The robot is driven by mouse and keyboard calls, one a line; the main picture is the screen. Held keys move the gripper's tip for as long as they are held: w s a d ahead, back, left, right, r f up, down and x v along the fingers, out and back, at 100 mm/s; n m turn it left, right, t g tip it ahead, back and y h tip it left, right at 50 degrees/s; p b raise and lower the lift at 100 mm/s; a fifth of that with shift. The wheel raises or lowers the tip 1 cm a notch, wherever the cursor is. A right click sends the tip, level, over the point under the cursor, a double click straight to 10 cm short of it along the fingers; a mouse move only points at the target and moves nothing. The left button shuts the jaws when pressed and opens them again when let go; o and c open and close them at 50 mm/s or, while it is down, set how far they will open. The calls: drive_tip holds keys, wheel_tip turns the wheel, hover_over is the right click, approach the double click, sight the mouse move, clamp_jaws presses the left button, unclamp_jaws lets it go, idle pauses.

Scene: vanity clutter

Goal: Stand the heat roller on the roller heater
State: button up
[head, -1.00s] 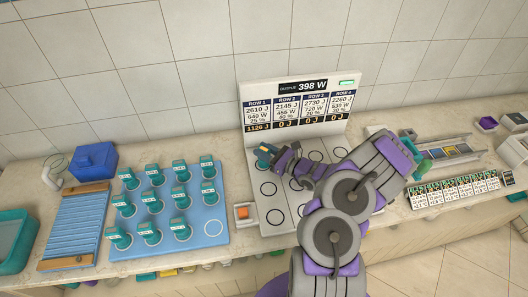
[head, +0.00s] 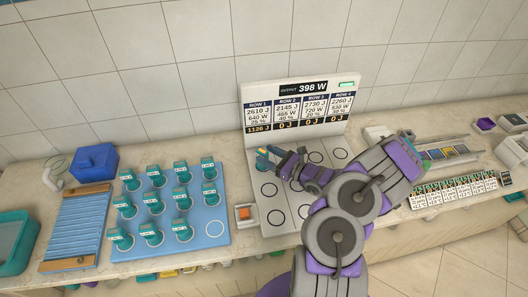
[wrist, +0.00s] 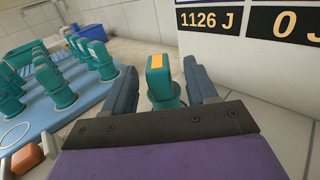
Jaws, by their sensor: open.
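The heat roller (wrist: 160,80) is teal with an orange patch on top. In the wrist view it stands upright between the two fingers of my gripper (wrist: 162,92), with narrow gaps beside it. My gripper is open around it. The heater is a pale plate with ringed spots and an upright display panel (head: 298,103). Row 1 reads 1126 J; the other rows read 0 J. The roller's base is hidden in the wrist view.
A blue tray (head: 190,243) left of the heater holds several teal rollers and has one bare ring at its front right. An orange button box (head: 244,215) sits between tray and heater. A ribbed blue rack (head: 76,228) is farther left. Small cards and trays lie right of my arm.

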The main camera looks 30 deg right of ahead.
drive_tip(key=p+v, duration=0.1)
drive_tip(key=v, duration=0.7)
drive_tip(key=shift+s+d+r+p, duration=0.1)
drive_tip(key=shift+s+d+p, duration=0.2)
drive_tip(key=shift+d, duration=0.1)
drive_tip(key=shift+s, duration=0.1)
drive_tip(key=s+a+r+n+g+y, duration=0.1)
drive_tip(key=a+r+n+g+y, duration=0.2)
drive_tip(key=a+r+n+g, duration=0.6)
drive_tip(key=s+a+r+n+g+y, duration=0.2)
drive_tip(key=a+r+n+y, duration=0.3)
drive_tip(key=a, duration=0.7)
drive_tip(key=s+a+r+n+g+h, duration=0.35)
drive_tip(key=s+a+n, duration=0.2)
drive_tip(key=s, duration=0.25)
drive_tip(key=s+a+r+n+g+h, duration=0.2)
drive_tip(key=s+a+n+g+h, duration=0.3)
drive_tip(key=s, duration=0.4)
drive_tip(key=s+d+r+n+t+h, duration=0.2)
drive_tip(key=s+d+n+h, duration=0.3)
drive_tip(key=s+d+h, duration=0.3)
drive_tip(key=shift+s+d+r+n, duration=0.35)
drive_tip(key=shift+s+d, duration=0.3)
drive_tip(key=shift+s, duration=0.15)
